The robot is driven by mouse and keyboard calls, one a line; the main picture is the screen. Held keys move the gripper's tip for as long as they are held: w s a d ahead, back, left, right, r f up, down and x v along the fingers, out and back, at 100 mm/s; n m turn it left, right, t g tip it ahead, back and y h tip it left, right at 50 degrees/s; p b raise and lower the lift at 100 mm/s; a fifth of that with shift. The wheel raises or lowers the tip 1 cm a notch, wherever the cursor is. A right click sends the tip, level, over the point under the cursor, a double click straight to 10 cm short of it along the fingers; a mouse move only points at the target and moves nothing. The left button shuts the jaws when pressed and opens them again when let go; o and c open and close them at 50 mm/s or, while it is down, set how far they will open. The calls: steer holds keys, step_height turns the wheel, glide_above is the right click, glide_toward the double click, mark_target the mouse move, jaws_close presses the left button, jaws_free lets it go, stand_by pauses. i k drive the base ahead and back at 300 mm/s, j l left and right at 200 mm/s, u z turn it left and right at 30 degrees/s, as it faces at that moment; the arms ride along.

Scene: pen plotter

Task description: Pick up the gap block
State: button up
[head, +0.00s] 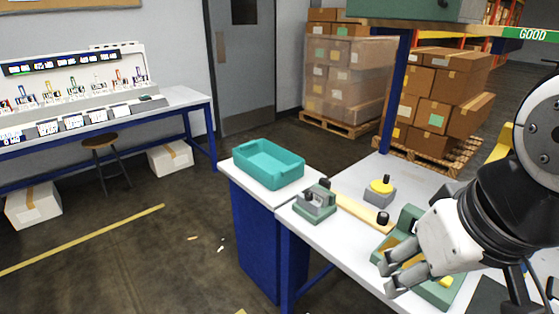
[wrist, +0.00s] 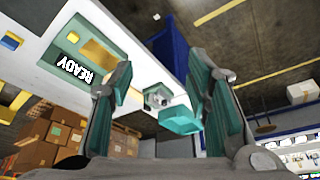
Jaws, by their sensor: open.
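My gripper (head: 388,277) is open and empty at the right of the head view, over the front of a green machine (head: 412,217) with yellow parts. In the wrist view its two fingers stand wide apart with nothing between them (wrist: 160,68). I cannot tell for sure which thing is the gap block. A small green fixture with grey blocks (head: 315,204) stands on the white table, left of my gripper. A grey block with a yellow disc and black knob (head: 380,191) stands behind. A pale yellow bar (head: 360,210) with a black knob lies between them.
A teal tray (head: 268,170) sits on a blue cabinet left of the table; it also shows in the wrist view (wrist: 180,120). A green device with a READY label (wrist: 75,68) shows there too. A blue post (head: 396,90) rises behind the table. Floor at left is mostly clear.

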mark_target(320, 197)
steer(key=i+j+z, duration=0.2)
steer(key=i+j, duration=0.15)
steer(key=i+j+z, duration=0.2)
steer(key=j, duration=0.25)
steer(key=i+j+z, duration=0.2)
steer(key=i+j, duration=0.2)
steer(key=j, duration=0.1)
